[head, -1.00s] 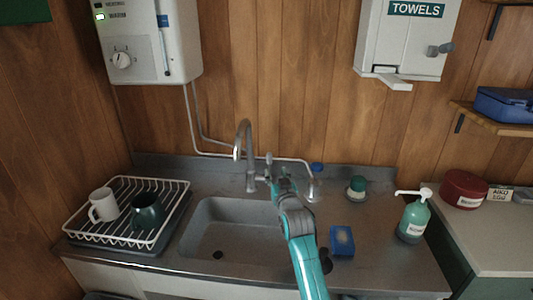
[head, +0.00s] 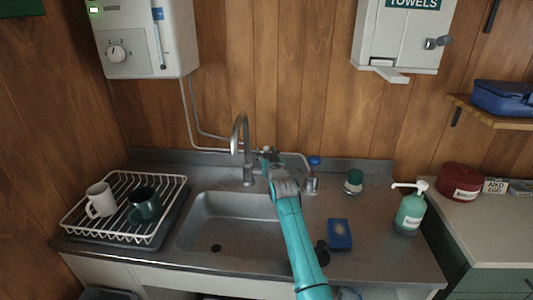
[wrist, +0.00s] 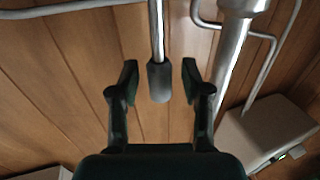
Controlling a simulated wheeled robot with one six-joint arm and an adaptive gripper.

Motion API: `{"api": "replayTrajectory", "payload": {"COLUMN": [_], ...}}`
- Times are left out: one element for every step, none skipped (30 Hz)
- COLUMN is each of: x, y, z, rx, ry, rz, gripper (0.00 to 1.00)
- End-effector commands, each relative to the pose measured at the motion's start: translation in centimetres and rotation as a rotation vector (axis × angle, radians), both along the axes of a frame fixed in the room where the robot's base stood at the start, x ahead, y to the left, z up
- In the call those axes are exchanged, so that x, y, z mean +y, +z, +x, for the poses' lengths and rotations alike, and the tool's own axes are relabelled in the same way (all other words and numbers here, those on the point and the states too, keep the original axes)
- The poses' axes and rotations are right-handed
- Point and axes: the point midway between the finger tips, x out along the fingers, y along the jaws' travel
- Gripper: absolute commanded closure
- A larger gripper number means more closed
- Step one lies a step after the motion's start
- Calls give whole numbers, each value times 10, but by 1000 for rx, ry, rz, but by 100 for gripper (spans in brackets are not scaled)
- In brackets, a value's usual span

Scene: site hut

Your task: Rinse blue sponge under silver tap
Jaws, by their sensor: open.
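The silver tap (head: 238,145) stands behind the sink with its curved spout; its shiny pipe also shows in the wrist view (wrist: 232,55). The blue sponge (head: 340,234) lies on the steel counter right of the basin. My gripper (head: 267,153) is at the back of the sink, just right of the tap, away from the sponge. In the wrist view my gripper (wrist: 157,78) is open, its two dark fingers on either side of a dark-tipped lever (wrist: 159,80). I cannot tell whether they touch it. My arm hides part of the basin's right side.
The sink basin (head: 215,218) is empty. A white rack (head: 75,222) with a white mug (head: 101,200) and a dark green mug (head: 143,206) stands left. A blue-topped fitting (head: 313,175), a green-capped jar (head: 354,182) and a green soap bottle (head: 410,212) stand right.

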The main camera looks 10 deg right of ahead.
Motion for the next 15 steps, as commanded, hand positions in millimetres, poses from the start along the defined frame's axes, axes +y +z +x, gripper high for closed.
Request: {"api": "replayTrajectory", "payload": {"x": [0,0,0,0,0,0,0,0,0,0,0,0,0,0,0], "y": [0,0,0,0,0,0,0,0,0,0,0,0,0,0,0], "z": [1,1,2,2,2,1,1,1,1,1,1,1,1,1,1], "rx": [0,0,-1,-1,-1,-1,-1,-1,-1,-1,-1,0,0,0,0], "ry": [0,0,0,0,0,0,0,0,0,0,0,0,0,0,0], "rz": [0,0,0,0,0,0,0,0,0,0,0,0,0,0,0], "gripper": [52,52,52,52,52,52,52,52,55,62,70,80,87,95,100]}}
